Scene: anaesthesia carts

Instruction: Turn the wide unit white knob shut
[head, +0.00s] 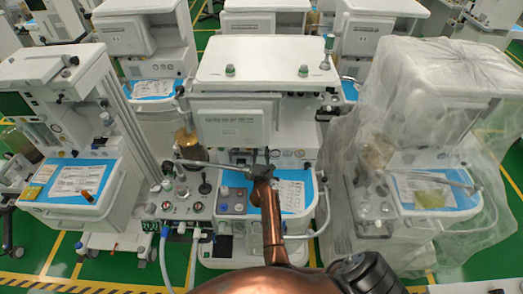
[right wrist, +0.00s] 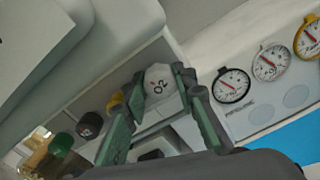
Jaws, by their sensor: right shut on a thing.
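The wide white unit (head: 262,62) stands in the middle of the head view. Its white knob (right wrist: 159,80), marked O2, shows in the right wrist view on the unit's front panel. My right gripper (right wrist: 162,84) has its green-padded fingers on either side of the knob and is shut on it. In the head view my right gripper (head: 262,160) is at the unit's front, below the display, and hides the knob there. My left gripper is not in view.
Yellow (right wrist: 115,101), black (right wrist: 90,125) and green (right wrist: 62,145) knobs sit in a row beside the white one. Round gauges (right wrist: 232,85) are to the right. A plastic-draped unit (head: 425,110) stands close at right, another cart (head: 65,130) at left. Hoses hang (head: 164,255) at front.

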